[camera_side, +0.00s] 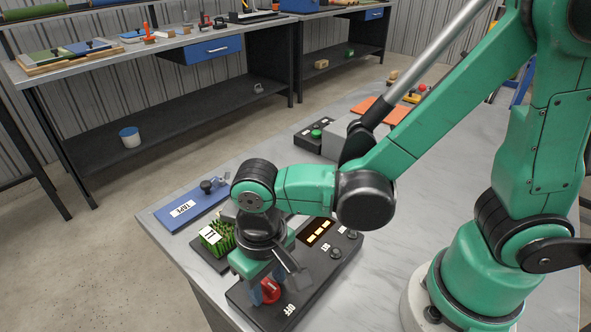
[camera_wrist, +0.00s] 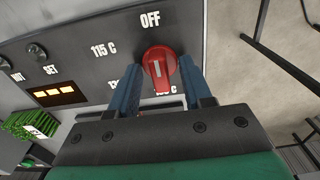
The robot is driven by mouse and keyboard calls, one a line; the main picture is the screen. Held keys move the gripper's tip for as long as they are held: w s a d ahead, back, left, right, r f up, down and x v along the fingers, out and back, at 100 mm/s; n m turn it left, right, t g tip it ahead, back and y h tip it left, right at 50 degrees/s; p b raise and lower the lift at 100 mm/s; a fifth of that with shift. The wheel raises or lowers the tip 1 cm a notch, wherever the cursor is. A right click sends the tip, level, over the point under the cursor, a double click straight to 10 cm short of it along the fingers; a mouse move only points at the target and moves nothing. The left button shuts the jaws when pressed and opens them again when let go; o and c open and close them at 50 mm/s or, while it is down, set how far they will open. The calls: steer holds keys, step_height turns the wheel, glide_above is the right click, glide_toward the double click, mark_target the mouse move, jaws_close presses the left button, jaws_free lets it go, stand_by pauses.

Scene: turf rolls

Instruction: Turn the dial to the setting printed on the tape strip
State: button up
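The red dial (camera_wrist: 158,72) is on a dark control panel (camera_wrist: 75,55), its white mark towards the printed OFF. 115 C is printed to its left; other settings lie partly behind my fingers. The dial also shows in the side view (camera_side: 269,290). My gripper (camera_wrist: 161,75) has its blue fingers on either side of the dial; whether they press on it is unclear. A white strip (camera_side: 211,236) with dark marks like "11" lies on a green turf piece (camera_side: 222,245); it also shows in the wrist view (camera_wrist: 34,130), unreadable there. A blue board (camera_side: 190,206) bears a white label like "TAPE".
The panel has a display (camera_side: 319,232) with three lit orange bars and two dark knobs, one (camera_side: 336,253) beside it. A grey block (camera_side: 345,135) and a dark box with a green button (camera_side: 316,133) stand farther back. The table right of the panel is bare.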

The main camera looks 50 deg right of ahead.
jaws_close()
steer(key=shift+n, duration=0.3)
steer(key=n, duration=1.1)
stand_by(0.5)
steer(key=shift+o, duration=1.1)
jaws_free()
